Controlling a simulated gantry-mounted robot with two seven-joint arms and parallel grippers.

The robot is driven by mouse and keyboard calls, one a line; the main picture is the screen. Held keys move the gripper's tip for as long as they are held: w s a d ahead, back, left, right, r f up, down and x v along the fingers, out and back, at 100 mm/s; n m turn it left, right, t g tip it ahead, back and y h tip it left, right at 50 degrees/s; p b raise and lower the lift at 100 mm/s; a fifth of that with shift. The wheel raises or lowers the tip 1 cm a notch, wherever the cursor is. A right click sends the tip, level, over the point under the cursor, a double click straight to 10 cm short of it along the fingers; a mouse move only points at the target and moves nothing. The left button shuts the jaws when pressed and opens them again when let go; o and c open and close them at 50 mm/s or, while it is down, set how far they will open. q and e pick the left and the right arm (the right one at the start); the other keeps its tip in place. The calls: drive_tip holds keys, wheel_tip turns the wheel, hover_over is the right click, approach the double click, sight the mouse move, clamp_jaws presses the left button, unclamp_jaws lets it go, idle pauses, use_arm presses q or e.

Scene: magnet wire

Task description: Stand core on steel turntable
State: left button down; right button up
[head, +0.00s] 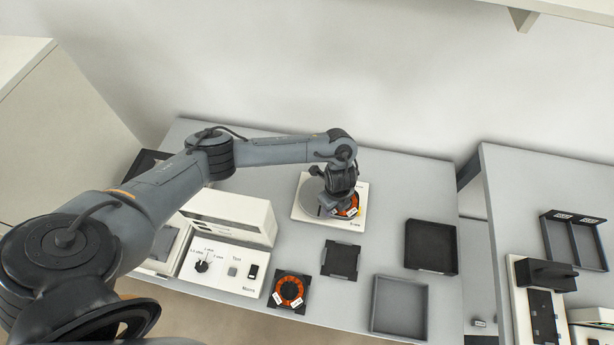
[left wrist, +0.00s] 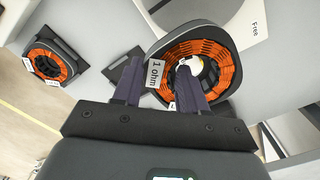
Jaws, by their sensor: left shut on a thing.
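The core in my grip is a ring wound with orange wire (head: 352,204), with a white tag. In the left wrist view the core (left wrist: 222,62) shows a tag reading "1 ohm". My left gripper (head: 341,198) is shut on its ring wall, one finger outside and one in the hole, as the left wrist view (left wrist: 160,85) shows. The steel turntable (head: 306,196) is a grey disc on a white plate (head: 325,224). The gripper and core are over its right side and partly hide it. I cannot tell whether the core touches the disc. My right gripper is not in view.
Another orange-wound core (head: 290,291) lies on a black holder at the front. An empty black holder (head: 340,259), a dark tray (head: 431,246) and a grey tray (head: 399,307) stand to the right. A white tester (head: 222,264) stands left. Table behind the dark tray is clear.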

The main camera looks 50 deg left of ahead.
use_arm(q)
drive_tip(key=shift+w+d+r, duration=0.45)
drive_tip(key=shift+w+r, duration=0.25)
drive_tip(key=shift+r, duration=0.1)
drive_tip(key=shift+d, duration=0.4)
drive_tip(key=a+f+b, duration=0.1)
drive_tip(key=a+f, duration=0.1)
drive_tip(key=a, duration=0.1)
drive_tip(key=a+f, duration=0.1)
drive_tip(key=a, duration=0.3)
drive_tip(key=a+f+b, duration=0.1)
drive_tip(key=a+f, duration=0.1)
drive_tip(key=a, duration=0.1)
drive_tip(key=shift+s+a+f+b, duration=0.15)
drive_tip(key=shift+a+f+b, duration=0.05)
drive_tip(key=shift+f+b, duration=0.15)
drive_tip(key=shift+a+f, duration=0.3)
drive_tip(key=shift+a, duration=0.25)
drive_tip(key=shift+f+b, duration=0.3)
drive_tip(key=shift+f, duration=1.65)
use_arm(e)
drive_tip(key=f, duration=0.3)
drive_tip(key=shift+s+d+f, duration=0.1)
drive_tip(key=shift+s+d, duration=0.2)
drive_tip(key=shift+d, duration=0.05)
use_arm(q)
drive_tip(key=shift+f, duration=0.15)
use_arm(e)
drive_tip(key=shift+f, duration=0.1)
